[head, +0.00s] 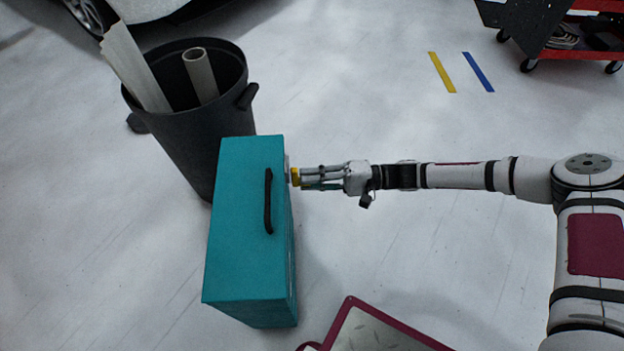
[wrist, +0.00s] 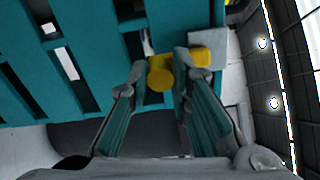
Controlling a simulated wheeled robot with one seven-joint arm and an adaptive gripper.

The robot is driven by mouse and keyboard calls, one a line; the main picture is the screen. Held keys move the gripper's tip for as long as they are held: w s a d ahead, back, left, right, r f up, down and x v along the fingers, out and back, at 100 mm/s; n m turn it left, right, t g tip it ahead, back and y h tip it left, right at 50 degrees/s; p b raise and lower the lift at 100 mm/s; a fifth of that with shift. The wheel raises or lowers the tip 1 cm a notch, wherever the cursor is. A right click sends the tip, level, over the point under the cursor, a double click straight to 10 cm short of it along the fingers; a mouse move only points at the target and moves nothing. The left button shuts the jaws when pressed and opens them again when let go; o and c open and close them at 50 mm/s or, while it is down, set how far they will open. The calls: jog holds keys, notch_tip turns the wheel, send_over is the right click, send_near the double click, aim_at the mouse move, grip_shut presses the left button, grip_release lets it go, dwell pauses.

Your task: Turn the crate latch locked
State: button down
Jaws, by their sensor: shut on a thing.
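The teal crate (head: 240,220) stands upright on the floor left of the middle in the head view, with a black handle on top. Its slatted side (wrist: 90,60) fills the upper left of the wrist view. The yellow latch (head: 295,177) sits at the crate's upper right edge, by a pale plate. In the wrist view the yellow latch (wrist: 160,76) shows at my fingertips, with part of it beyond the right finger. My gripper (head: 300,178) reaches in from the right, level, and is shut on the latch. The fingers hide part of the latch, so its exact turn is unclear.
A black bin (head: 180,125) holding a tube and a long board stands close behind the crate. A maroon-edged panel (head: 385,330) lies at the bottom. A red cart (head: 575,45) is far right.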

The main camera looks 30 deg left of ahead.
jog(key=shift+d, duration=0.1)
jog(key=c, duration=1.4)
grip_release()
jog(key=shift+c, duration=0.2)
jog(key=v, duration=1.2)
